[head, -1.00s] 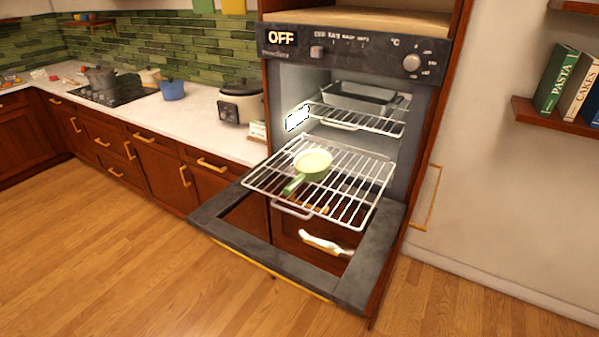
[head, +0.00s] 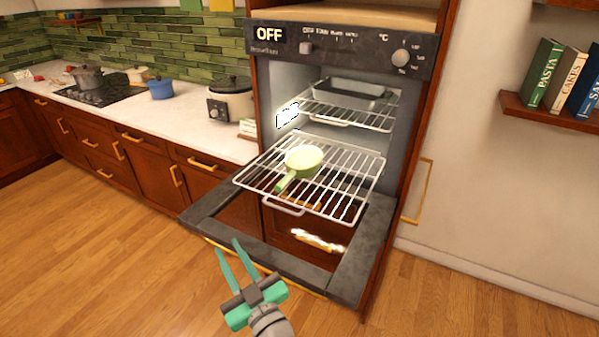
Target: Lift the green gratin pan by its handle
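The green gratin pan (head: 304,158) sits on the pulled-out lower wire rack (head: 340,180) of the oven. Its short green handle (head: 286,182) points toward the front left. My gripper (head: 230,249) is at the bottom of the head view, in front of the open oven door and apart from the pan. Its two teal fingers are spread, with nothing between them.
The oven door (head: 215,220) is folded down below the rack. A dark grey tray (head: 350,94) stands on the upper rack (head: 345,115). The counter (head: 190,125) at left holds a cooker (head: 230,100) and a blue pot (head: 160,89). The floor in front is clear.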

